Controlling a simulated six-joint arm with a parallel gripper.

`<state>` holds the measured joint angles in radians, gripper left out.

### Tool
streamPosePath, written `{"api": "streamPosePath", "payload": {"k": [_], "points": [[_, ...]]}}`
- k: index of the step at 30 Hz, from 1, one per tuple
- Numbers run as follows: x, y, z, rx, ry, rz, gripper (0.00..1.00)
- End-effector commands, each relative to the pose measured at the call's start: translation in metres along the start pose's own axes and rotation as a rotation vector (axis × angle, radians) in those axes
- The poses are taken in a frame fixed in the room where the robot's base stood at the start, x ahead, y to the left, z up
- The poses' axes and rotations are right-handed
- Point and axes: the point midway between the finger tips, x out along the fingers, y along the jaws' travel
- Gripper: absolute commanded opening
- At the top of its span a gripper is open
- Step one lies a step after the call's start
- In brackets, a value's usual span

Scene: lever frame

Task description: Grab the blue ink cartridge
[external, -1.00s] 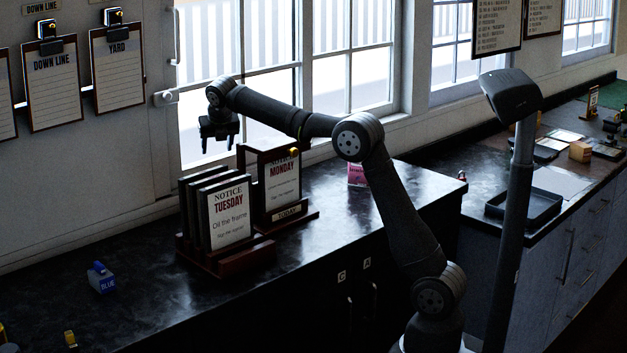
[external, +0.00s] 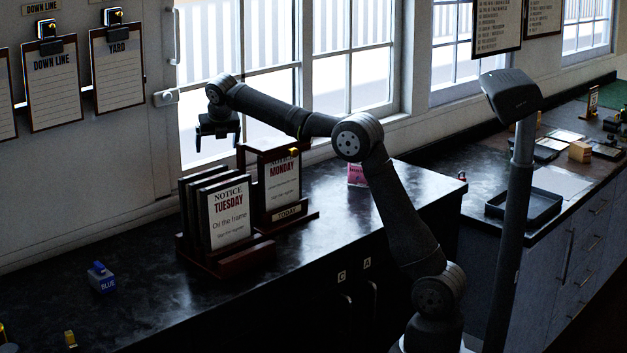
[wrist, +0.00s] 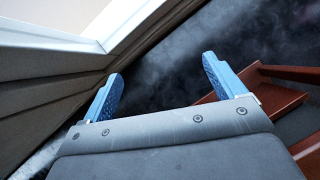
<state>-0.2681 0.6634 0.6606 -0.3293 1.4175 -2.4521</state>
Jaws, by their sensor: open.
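My gripper (external: 216,148) is high above the counter, in front of the window and above the notice holder, up and to the right of the cartridge. In the wrist view my gripper (wrist: 163,85) has its two blue fingers wide apart with nothing between them. The cartridge does not show in the wrist view.
A wooden holder with notice boards (external: 229,213) stands below my gripper, and a reddish wooden edge (wrist: 285,73) shows in the wrist view. A yellow-topped item (external: 70,339) sits at the lower left. The counter (external: 170,275) right of the cartridge is clear.

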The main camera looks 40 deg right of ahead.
Motion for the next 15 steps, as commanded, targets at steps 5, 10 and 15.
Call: {"api": "streamPosePath", "payload": {"k": [5, 10, 15], "points": [[-0.028, 0.001, 0.017, 0.002, -0.003, 0.002, 0.88], [-0.048, 0.034, 0.001, 0.104, 0.030, 0.063, 0.88], [-0.065, 0.087, -0.036, 0.301, 0.108, 0.158, 0.88]]}}
